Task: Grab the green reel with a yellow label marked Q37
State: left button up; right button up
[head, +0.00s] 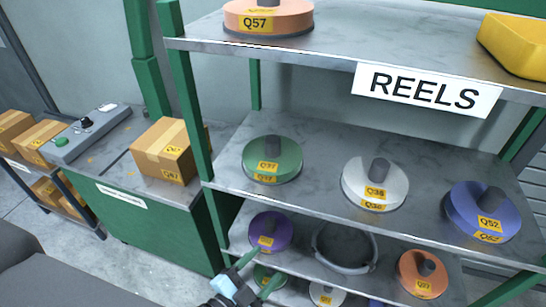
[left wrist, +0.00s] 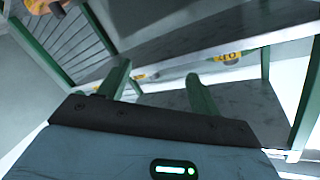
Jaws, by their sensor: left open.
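A green reel (head: 272,150) with a yellow label stands at the left end of the middle shelf. Its label is small and seems to read Q37. My left gripper (head: 257,272) is in front of the lower shelves, below and apart from this reel. It is open, with nothing between its fingers, and its two green fingers also show in the left wrist view (left wrist: 158,82). A second green reel (head: 264,274) is partly hidden behind the left gripper, and its label cannot be read. My right gripper is not in view.
A white reel (head: 360,190) and a blue reel (head: 470,212) share the middle shelf (head: 320,172). A purple reel (head: 265,229), a grey round tub (head: 345,245) and an orange reel (head: 410,272) sit below. A green post (head: 190,110) stands left of the green reel.

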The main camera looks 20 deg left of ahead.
pick_arm(q)
jog(key=w+d+r+m+g+h, duration=0.1)
jog(key=d+r+m+g+h, duration=0.2)
jog(key=d+r+m+h, duration=0.6)
jog(key=w+d+r+m+g+h, duration=0.25)
jog(key=r+m+h, duration=0.35)
jog(key=m, duration=0.6)
jog(key=s+d+r+m+g+b, duration=0.1)
jog(key=s+d+r+m+g, duration=0.35)
jog(key=m+g, duration=0.6)
jog(key=m+t+y+b, duration=0.2)
jog(key=m+t+y, duration=0.3)
jog(key=m+y, duration=1.9)
send_near(272, 141)
jog(key=shift+m+h, duration=0.45)
jog(key=shift+h, duration=0.15)
jog(key=x, duration=0.3)
jog(key=a+x, duration=0.1)
jog(key=x, duration=0.1)
jog(key=shift+w+f, duration=0.15)
jog(key=shift+w, duration=0.15)
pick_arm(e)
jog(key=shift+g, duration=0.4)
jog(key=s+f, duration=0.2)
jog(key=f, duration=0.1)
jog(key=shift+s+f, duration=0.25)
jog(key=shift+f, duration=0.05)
